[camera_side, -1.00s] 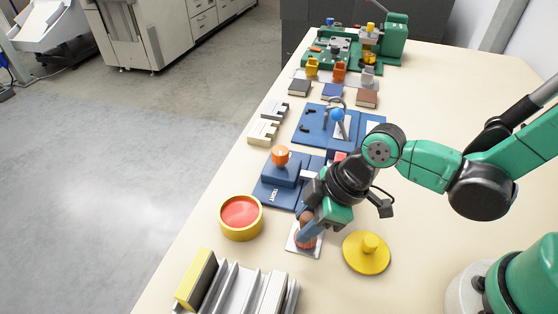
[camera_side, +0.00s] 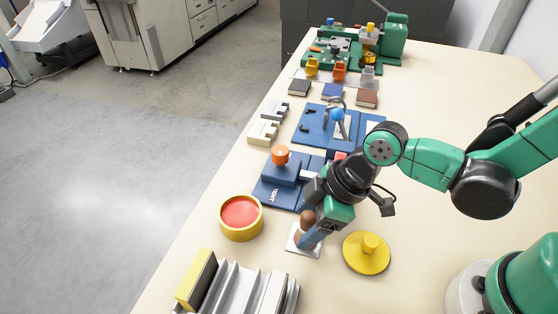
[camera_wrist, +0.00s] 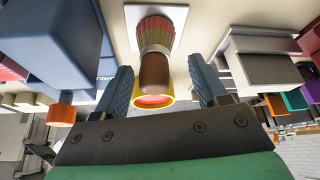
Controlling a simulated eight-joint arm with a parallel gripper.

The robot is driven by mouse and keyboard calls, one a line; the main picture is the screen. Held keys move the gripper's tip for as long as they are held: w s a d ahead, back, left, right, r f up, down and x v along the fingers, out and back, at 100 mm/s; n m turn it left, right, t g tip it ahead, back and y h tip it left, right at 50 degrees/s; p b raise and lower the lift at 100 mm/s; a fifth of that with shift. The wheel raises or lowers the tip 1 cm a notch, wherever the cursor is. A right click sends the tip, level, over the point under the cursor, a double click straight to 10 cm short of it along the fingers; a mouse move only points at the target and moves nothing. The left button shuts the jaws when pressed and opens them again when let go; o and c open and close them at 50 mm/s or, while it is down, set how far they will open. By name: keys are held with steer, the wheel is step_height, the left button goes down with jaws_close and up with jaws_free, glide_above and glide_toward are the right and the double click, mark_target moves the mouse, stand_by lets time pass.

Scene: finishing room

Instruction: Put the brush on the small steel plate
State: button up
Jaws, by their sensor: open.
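The brush stands upright, bristles down, on the small steel plate. In the side view its brown handle (camera_side: 307,217) shows beside my fingers, which hide part of it. In the wrist view the brush (camera_wrist: 155,66) points its handle toward me, with reddish bristles against the pale square plate (camera_wrist: 131,16). The plate (camera_side: 313,252) also shows in the side view. My gripper (camera_wrist: 160,68) is open, with one blue finger on each side of the handle and gaps between. In the side view my gripper (camera_side: 311,237) is low, just right of the brush.
A yellow bowl with a red inside (camera_side: 257,224) stands left of the plate. A yellow knobbed disc (camera_side: 366,256) is to its right. A grey ribbed rack (camera_side: 235,284) is in front. A blue base with an orange knob (camera_side: 272,190) is behind. Free table lies to the right.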

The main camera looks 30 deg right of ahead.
steer(key=v, duration=1.1)
steer(key=w+d+m+t+h, duration=0.4)
steer(key=d+m, duration=0.7)
steer(key=d, duration=0.1)
steer(key=shift+r+m+t, duration=0.3)
steer(key=shift+r+m, duration=0.05)
steer(key=shift+m, duration=0.05)
